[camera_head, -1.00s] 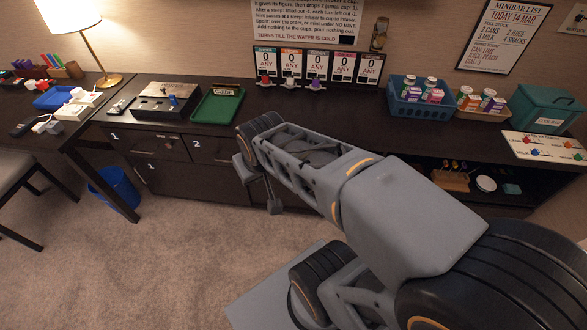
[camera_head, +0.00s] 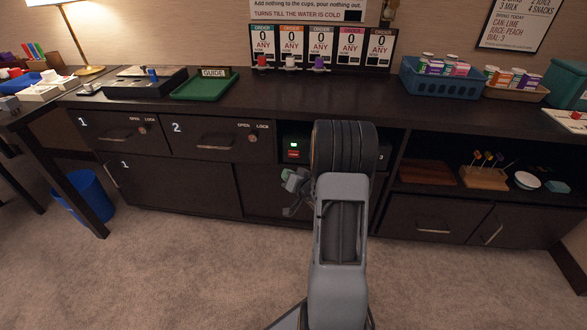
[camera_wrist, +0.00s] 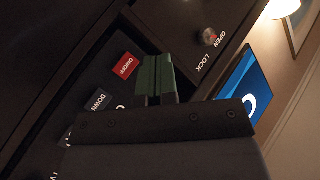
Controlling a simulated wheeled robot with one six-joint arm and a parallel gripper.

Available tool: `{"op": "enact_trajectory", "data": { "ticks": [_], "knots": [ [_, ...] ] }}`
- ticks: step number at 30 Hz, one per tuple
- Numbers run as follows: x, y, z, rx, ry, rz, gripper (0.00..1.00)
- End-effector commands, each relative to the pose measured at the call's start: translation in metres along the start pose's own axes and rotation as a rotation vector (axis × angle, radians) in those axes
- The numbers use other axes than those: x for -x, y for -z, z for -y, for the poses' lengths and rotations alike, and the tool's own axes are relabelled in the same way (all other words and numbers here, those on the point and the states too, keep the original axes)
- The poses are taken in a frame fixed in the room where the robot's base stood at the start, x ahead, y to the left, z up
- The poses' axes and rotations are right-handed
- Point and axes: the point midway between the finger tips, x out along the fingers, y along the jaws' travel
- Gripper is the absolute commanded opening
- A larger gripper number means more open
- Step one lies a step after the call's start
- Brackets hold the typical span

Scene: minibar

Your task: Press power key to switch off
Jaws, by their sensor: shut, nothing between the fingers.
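The red ON/OFF key (camera_wrist: 126,66) shows in the wrist view on a dark control panel. A dark DOWN key (camera_wrist: 98,99) sits below and left of it. In the head view the panel shows as a small green light with a red mark (camera_head: 292,154) under it, in the cabinet opening right of drawer 2. My gripper (camera_wrist: 155,78) has its green fingers shut together and empty, just right of the red key in the wrist view; whether they touch the panel I cannot tell. In the head view my gripper (camera_head: 292,181) is below and in front of the panel.
Drawer 2 (camera_head: 215,139) with its OPEN/LOCK knob (camera_wrist: 209,37) is close beside the panel. The counter above carries a green tray (camera_head: 205,85) and a blue basket (camera_head: 440,80). My arm hides part of the opening. The carpet in front is clear.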

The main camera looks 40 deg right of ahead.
Motion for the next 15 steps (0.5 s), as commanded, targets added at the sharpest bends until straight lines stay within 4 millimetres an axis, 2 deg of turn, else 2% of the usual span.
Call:
{"op": "enact_trajectory", "data": {
  "ticks": [1, 3, 15],
  "knots": [
    [-0.0005, -0.0082, -0.0082, -0.016, 0.014, -0.008, 0.00],
    [0.0000, -0.0108, -0.0112, -0.030, 0.029, -0.015, 0.00],
    [0.0005, -0.0109, -0.0114, -0.040, 0.042, -0.020, 0.00]
  ]
}}
